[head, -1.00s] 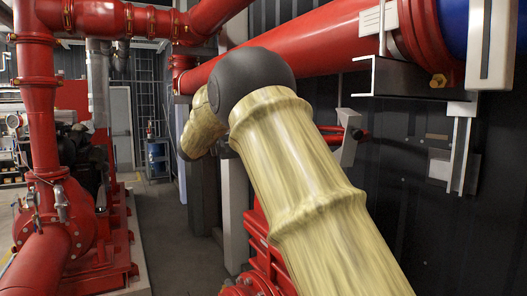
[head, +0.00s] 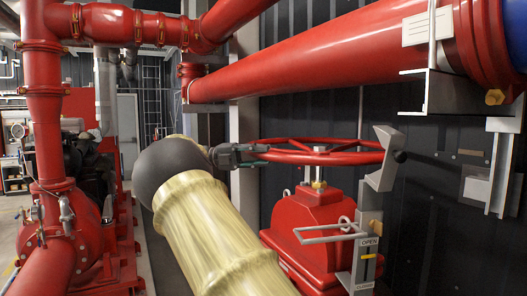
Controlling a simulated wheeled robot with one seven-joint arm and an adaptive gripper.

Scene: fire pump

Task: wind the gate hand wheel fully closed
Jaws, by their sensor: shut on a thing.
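The red gate hand wheel (head: 325,155) lies flat on top of the red gate valve body (head: 312,215), right of centre in the head view. It has spokes and a central stem with a nut. My gripper (head: 254,152) is at the wheel's left rim, shut on it; its fingertips are small and partly hard to make out. My arm comes up from the lower middle and hides part of the floor and the valve's left side. An indicator plate (head: 368,255) marked OPEN and CLOSED stands at the valve's front, with a yellow mark between the two words.
A grey bracket (head: 384,160) rises close by the wheel's right rim. A thick red pipe (head: 320,58) runs above and behind the wheel. A dark panelled wall (head: 440,185) is at the right. Red pump pipework (head: 45,150) stands at the left.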

